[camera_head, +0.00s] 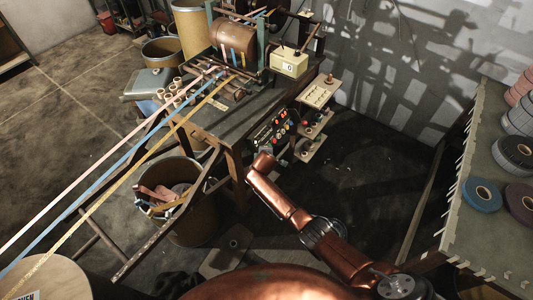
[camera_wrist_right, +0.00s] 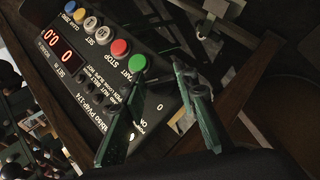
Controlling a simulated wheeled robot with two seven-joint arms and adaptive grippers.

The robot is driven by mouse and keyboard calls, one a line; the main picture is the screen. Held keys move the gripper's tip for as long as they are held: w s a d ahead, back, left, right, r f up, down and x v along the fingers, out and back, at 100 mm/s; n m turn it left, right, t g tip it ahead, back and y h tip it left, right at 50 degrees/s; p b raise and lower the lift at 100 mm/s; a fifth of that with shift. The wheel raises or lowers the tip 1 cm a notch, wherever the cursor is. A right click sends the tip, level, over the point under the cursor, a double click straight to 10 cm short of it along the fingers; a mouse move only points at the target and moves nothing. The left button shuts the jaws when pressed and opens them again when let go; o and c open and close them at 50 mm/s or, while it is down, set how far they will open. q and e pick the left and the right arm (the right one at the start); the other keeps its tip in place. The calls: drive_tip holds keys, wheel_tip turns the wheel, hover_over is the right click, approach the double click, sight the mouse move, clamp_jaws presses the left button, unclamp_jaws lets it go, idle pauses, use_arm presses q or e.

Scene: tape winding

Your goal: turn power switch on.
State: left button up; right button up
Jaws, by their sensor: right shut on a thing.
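The black control panel (camera_head: 271,131) is mounted at the side of the winding bench. In the right wrist view the panel (camera_wrist_right: 103,72) runs diagonally, with lit red digits (camera_wrist_right: 58,48), a green START button (camera_wrist_right: 138,63) and a red STOP button (camera_wrist_right: 120,48). The power switch area, with a "0" and "POWER" lettering (camera_wrist_right: 150,120), is at the panel's lower end. My right gripper (camera_wrist_right: 152,85) has its two green fingers on either side of this end and is shut on the power switch, which is mostly hidden. My left gripper is not in view.
A winding bench (camera_head: 237,115) carries a copper drum (camera_head: 233,37). Pink, blue and yellow tapes (camera_head: 110,158) stretch to the lower left. A bin (camera_head: 190,222) stands under the tapes. A table (camera_head: 470,230) with tape rolls (camera_head: 482,196) is at right. Bare floor lies between.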

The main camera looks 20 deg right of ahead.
drive_tip(key=o, duration=1.2)
drive_tip(key=shift+c, duration=0.2)
drive_tip(key=v, duration=1.2)
